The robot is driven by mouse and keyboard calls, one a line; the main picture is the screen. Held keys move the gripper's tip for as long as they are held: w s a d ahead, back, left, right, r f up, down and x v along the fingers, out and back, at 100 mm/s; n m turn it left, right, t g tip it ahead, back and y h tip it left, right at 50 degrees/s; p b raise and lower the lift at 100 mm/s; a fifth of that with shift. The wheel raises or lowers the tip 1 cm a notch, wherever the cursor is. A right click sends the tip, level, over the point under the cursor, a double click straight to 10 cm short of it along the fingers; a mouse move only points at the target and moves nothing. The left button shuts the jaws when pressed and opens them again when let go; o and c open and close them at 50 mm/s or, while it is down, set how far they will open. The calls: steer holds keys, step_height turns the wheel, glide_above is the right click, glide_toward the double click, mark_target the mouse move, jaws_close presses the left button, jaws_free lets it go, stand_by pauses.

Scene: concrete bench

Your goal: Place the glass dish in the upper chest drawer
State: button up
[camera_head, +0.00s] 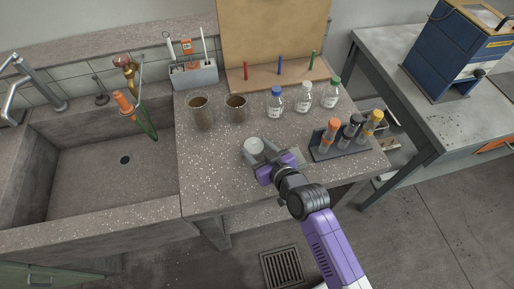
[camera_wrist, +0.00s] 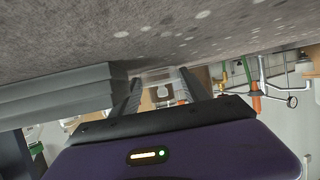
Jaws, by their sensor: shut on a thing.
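The glass dish (camera_head: 254,146) is a small, pale round piece at the front middle of the speckled bench top. My gripper (camera_head: 262,158) is shut on it, reaching in from the lower right. In the wrist view my gripper (camera_wrist: 162,90) has its two fingers on either side of the clear dish (camera_wrist: 158,76). The dish is at or just above the bench surface; I cannot tell whether it touches. A partly hidden, open drawer-like shape (camera_head: 396,142) shows low between the two benches. I cannot tell whether it is the upper chest drawer.
A rack (camera_head: 340,151) with capped tubes stands close right of my gripper. Behind are two brown beakers (camera_head: 201,112) and several capped bottles (camera_head: 304,98). A sink (camera_head: 95,180) lies left. A metal table (camera_head: 435,110) with a blue machine (camera_head: 455,50) stands right.

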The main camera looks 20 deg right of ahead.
steer(key=o, duration=1.4)
steer(key=shift+f, duration=0.1)
steer(key=shift+c, duration=0.2)
steer(key=v, duration=1.2)
steer(key=shift+b, duration=0.3)
steer(key=shift+s, duration=0.15)
steer(key=s+r, duration=0.2)
steer(key=s, duration=0.7)
steer(key=s+r+m+h, duration=0.1)
steer(key=s+r, duration=0.2)
steer(key=s, duration=0.6)
steer(key=shift+s+d+t+h, duration=0.3)
steer(key=shift+s+d+t, duration=0.1)
steer(key=shift+d, duration=0.05)
steer(key=shift+o, duration=0.4)
steer(key=s+r, duration=0.5)
steer(key=shift+s+a+t, duration=0.2)
steer(key=shift+t, duration=0.1)
